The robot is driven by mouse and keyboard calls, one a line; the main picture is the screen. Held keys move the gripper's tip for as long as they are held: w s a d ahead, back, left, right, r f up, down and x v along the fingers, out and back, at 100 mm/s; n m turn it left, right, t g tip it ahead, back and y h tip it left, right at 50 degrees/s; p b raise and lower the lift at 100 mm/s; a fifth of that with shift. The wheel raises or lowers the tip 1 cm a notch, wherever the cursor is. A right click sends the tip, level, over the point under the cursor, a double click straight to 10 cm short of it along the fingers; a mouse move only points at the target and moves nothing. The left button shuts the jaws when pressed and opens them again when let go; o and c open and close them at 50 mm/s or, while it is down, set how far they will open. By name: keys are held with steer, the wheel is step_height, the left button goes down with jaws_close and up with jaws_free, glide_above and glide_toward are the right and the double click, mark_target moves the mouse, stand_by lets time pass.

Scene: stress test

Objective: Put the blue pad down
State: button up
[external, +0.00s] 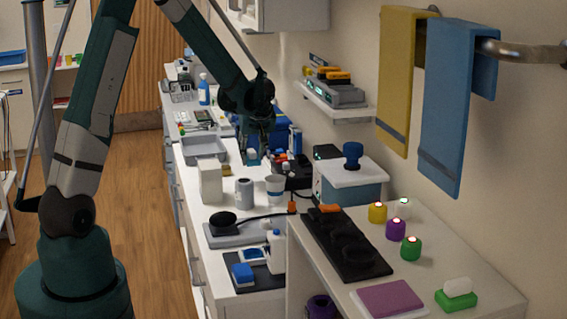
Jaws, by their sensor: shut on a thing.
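My gripper (258,150) is over the back part of the white counter, pointing down. It is small and dark in this view, and its fingers are hard to make out. A small pale-blue piece (251,155) shows at the fingertips; it seems to be the blue pad in its grip, mostly hidden. I cannot tell whether it touches the counter. A separate blue block (242,272) lies on a dark mat (262,284) at the counter's near end, with a blue-framed white item (253,255) behind it.
A grey tray (205,150) is left of my gripper. A white box (210,181), a grey canister (244,193) and a cup (275,189) stand in front. A dark device (290,172) is close on the right. Blue bins stand behind. Towels hang at right.

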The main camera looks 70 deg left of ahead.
mark_target(253, 159)
steer(key=shift+f, duration=1.7)
steer(key=shift+f+b, duration=0.35)
steer(key=shift+f, duration=1.55)
steer(key=shift+f, duration=0.1)
steer(key=o, duration=0.8)
steer(key=shift+o, duration=0.4)
steer(key=p+v, duration=0.1)
steer(key=v, duration=1.1)
